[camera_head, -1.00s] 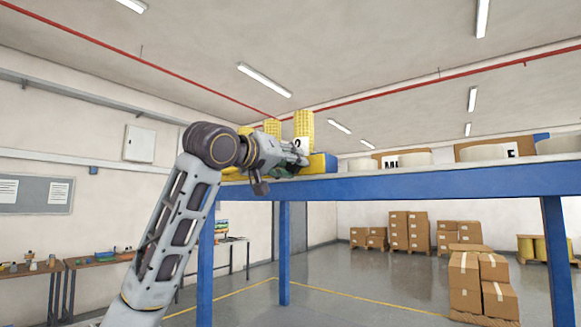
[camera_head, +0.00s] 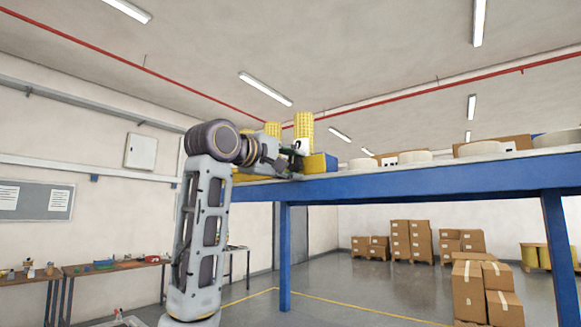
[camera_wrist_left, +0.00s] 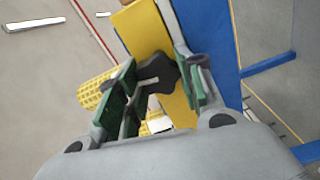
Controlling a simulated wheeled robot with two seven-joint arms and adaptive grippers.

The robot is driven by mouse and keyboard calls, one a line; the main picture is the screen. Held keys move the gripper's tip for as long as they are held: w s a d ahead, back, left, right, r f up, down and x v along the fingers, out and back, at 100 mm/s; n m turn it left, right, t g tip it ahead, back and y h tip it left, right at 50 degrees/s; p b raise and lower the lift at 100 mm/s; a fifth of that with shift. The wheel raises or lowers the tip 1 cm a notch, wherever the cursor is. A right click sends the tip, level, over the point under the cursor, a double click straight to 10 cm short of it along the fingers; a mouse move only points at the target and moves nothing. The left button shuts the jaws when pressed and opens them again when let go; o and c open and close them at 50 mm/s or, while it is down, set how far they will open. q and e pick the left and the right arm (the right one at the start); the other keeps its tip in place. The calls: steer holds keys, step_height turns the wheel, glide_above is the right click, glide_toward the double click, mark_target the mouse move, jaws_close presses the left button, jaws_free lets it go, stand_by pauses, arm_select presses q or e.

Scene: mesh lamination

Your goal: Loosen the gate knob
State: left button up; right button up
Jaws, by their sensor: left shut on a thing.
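The gate knob (camera_wrist_left: 157,72) is a dark lobed knob with a pale bar on its face, set against a yellow plate (camera_wrist_left: 146,28) in the left wrist view. My left gripper (camera_wrist_left: 160,88) has its green-padded fingers on either side of the knob and is shut on it. In the head view my left gripper (camera_head: 284,160) is at the left end of the raised blue table, and the knob is hidden there behind the gripper. My right gripper is in neither view.
The blue table frame (camera_head: 420,183) runs to the right with white rolls (camera_head: 478,149) on top. Yellow mesh rolls (camera_head: 304,125) stand just behind the gripper. Cardboard boxes (camera_head: 469,290) stand on the floor beyond.

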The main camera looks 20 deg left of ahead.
arm_select(q)
steer(key=shift+f+n, duration=0.1)
steer(key=shift+n, duration=0.8)
steer(key=o, duration=1)
steer(key=shift+a, duration=0.1)
steer(key=shift+v, duration=6)
